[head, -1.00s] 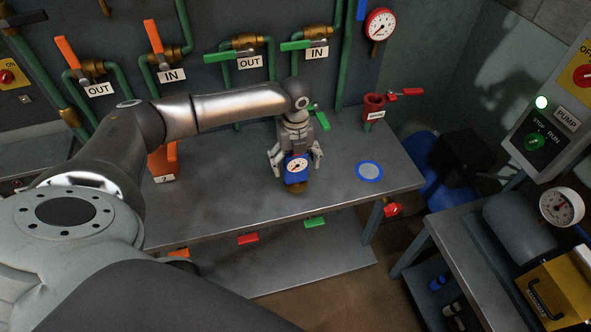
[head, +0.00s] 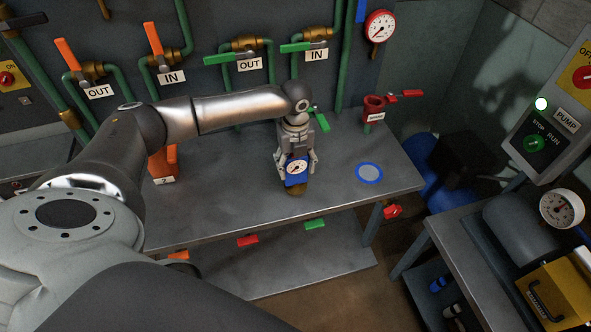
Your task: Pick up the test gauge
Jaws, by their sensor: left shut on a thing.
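The test gauge (head: 297,169) has a white round dial on a blue body with a brass-coloured base below. It is upright at the middle of the grey workbench. My left gripper (head: 296,172) reaches down over it from above, its fingers shut on the blue body from both sides. Whether the base touches the bench or is just above it I cannot tell. My right gripper is not in view.
A blue-ringed disc (head: 369,172) lies on the workbench (head: 232,200) to the right. A red fitting (head: 374,106) stands at the bench's back right, an orange block (head: 163,163) at the left. Valves and pipes line the wall.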

